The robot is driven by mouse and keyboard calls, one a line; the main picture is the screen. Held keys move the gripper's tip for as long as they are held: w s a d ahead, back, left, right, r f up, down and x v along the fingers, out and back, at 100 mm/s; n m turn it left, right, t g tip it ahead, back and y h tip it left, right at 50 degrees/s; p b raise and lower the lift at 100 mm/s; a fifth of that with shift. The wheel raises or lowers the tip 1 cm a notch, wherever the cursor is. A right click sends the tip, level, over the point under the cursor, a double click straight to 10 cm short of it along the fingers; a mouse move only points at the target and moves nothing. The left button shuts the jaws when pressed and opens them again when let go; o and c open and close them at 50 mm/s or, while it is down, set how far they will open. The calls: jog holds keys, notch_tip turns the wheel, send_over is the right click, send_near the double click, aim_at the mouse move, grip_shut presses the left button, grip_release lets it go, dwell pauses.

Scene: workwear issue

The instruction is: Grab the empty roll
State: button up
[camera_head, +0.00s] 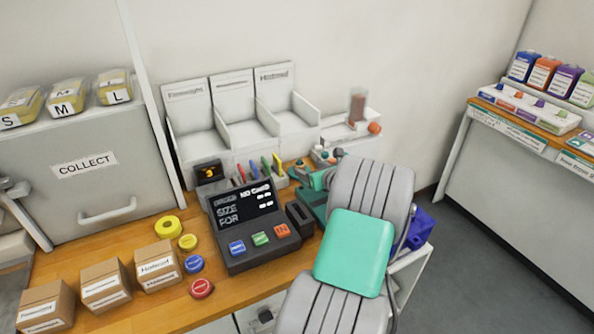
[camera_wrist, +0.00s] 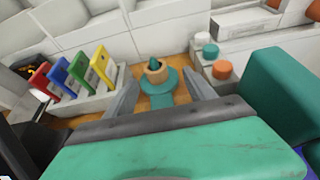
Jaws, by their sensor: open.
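A small brown, cardboard-coloured roll core (camera_wrist: 157,75) sits upright around a dark green peg on a round teal base (camera_wrist: 160,99) in the wrist view. It looks bare of any tape or label. My gripper (camera_wrist: 163,80) is open, its two grey fingers spread to the left and right of the core in the picture. The core lies beyond the fingers or between their tips; I cannot tell which. No contact shows. In the head view my arm covers much of this area, and I cannot make out the core clearly.
Coloured tags (camera_wrist: 75,75) in a rack stand left of the fingers, with an orange-capped item (camera_wrist: 222,70) to the right. White bins (camera_head: 235,105) stand behind.

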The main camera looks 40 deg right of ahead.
aim_at(301, 165)
jog(key=x, duration=0.2)
jog(key=p+x, duration=0.1)
jog(key=x, duration=0.3)
jog(key=shift+w+a+r, duration=0.15)
jog(key=shift+w+a, duration=0.1)
jog(key=shift+w, duration=0.3)
jog(key=shift+c, duration=0.3)
grip_shut()
